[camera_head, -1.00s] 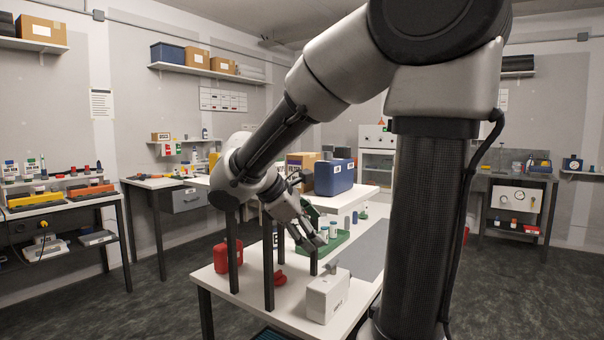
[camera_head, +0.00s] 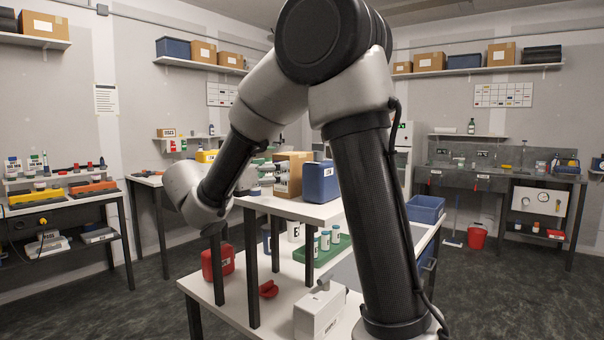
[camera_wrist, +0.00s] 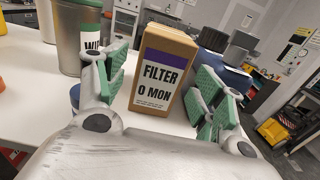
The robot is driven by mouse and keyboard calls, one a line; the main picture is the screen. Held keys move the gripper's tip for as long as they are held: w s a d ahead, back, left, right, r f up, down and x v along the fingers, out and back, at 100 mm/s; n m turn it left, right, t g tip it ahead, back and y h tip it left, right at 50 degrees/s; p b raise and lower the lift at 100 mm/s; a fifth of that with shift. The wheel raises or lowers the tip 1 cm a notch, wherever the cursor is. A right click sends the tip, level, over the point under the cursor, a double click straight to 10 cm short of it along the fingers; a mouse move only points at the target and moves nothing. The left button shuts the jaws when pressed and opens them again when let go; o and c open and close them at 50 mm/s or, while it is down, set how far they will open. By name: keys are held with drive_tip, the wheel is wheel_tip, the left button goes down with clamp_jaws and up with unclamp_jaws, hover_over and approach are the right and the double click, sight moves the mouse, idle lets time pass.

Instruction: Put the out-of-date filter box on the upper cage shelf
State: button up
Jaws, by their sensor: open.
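The filter box (camera_wrist: 162,72) is a brown carton with a purple stripe and a white label reading "FILTER" and "0 MON". It stands upright on the white raised shelf (camera_head: 290,207) of the bench. In the head view my gripper (camera_head: 266,172) is level, at the box's left. No cage can be made out for certain.
A blue case (camera_head: 322,181) stands close right of the box. A grey can (camera_wrist: 80,38) stands close left in the wrist view. Below are a red container (camera_head: 217,262), a green tray (camera_head: 312,254) with small jars, and a white carton (camera_head: 319,312).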

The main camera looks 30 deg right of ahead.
sight(291, 164)
drive_tip(key=x, duration=0.8)
drive_tip(key=shift+s+d+r, duration=0.1)
drive_tip(key=shift+r, duration=0.25)
drive_tip(key=c, duration=1)
